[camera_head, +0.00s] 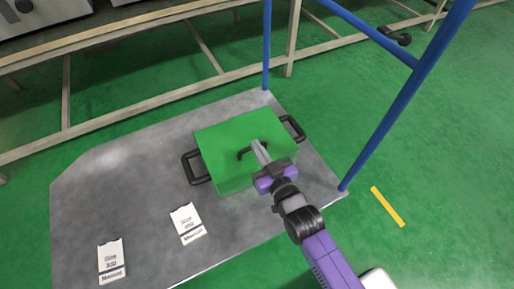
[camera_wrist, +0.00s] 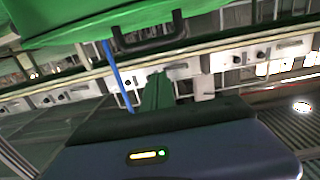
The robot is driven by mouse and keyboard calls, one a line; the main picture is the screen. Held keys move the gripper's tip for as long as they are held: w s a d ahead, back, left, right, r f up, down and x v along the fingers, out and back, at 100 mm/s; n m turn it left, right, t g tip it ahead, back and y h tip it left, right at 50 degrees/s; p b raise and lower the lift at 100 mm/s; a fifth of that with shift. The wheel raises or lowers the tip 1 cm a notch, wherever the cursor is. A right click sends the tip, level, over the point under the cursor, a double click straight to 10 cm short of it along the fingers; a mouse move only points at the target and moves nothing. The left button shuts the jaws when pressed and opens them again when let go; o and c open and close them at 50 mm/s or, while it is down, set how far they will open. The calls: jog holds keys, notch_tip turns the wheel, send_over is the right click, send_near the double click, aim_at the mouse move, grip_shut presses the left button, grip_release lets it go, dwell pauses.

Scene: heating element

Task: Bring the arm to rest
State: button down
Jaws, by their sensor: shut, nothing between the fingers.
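In the wrist view my gripper (camera_wrist: 157,88) points past the box, whose green side (camera_wrist: 60,18) and a black handle (camera_wrist: 150,42) show at the upper left. My purple arm reaches in from the lower right.
Two white manual cards (camera_head: 188,223) (camera_head: 112,261) lie on the work surface left of my arm. Blue posts (camera_head: 398,105) stand at its right and back edges. A long bench frame (camera_head: 195,85) runs behind. Green floor with a yellow strip (camera_head: 387,206) is open at right.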

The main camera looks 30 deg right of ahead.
jog(key=s+f+p, duration=0.1)
jog(key=s+f, duration=0.3)
jog(key=s, duration=0.3)
jog(key=shift+s+f, duration=0.15)
jog(key=shift+f, duration=0.2)
jog(key=shift+a, duration=0.1)
